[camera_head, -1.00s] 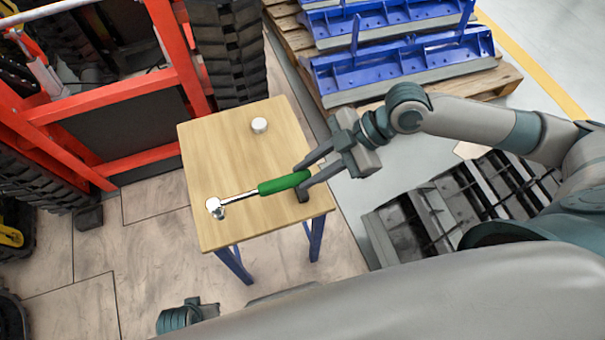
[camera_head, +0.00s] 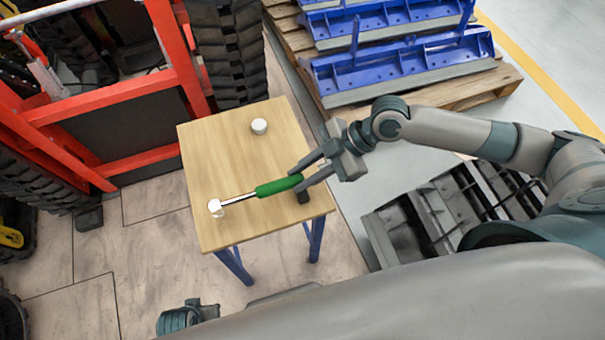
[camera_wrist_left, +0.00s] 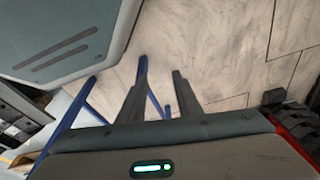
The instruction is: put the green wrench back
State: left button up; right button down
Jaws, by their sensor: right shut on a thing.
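The green-handled wrench (camera_head: 278,187) is at the wooden table (camera_head: 232,152) in the head view, its silver shaft and head pointing left. My right gripper (camera_head: 297,180) is shut on the end of the green handle, over the table's right side. I cannot tell whether the wrench head touches the tabletop. My left gripper (camera_wrist_left: 158,92) shows in the left wrist view with its two fingers apart and nothing between them. It is low, with floor and blue table legs beyond it.
A white round object (camera_head: 259,125) stands near the table's back edge. A small dark block (camera_head: 303,196) sits at the right edge, close to the gripper. A red frame (camera_head: 95,115) stands left. Blue parts (camera_head: 400,65) lie on a pallet behind. The table's left half is mostly clear.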

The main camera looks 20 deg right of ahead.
jog(key=shift+f, duration=0.25)
pick_arm(q)
jog(key=shift+r, duration=0.1)
pick_arm(e)
jog(key=shift+f, duration=0.45)
jog(key=c, duration=1.5)
grip_release()
pick_arm(q)
jog(key=shift+r, duration=0.65)
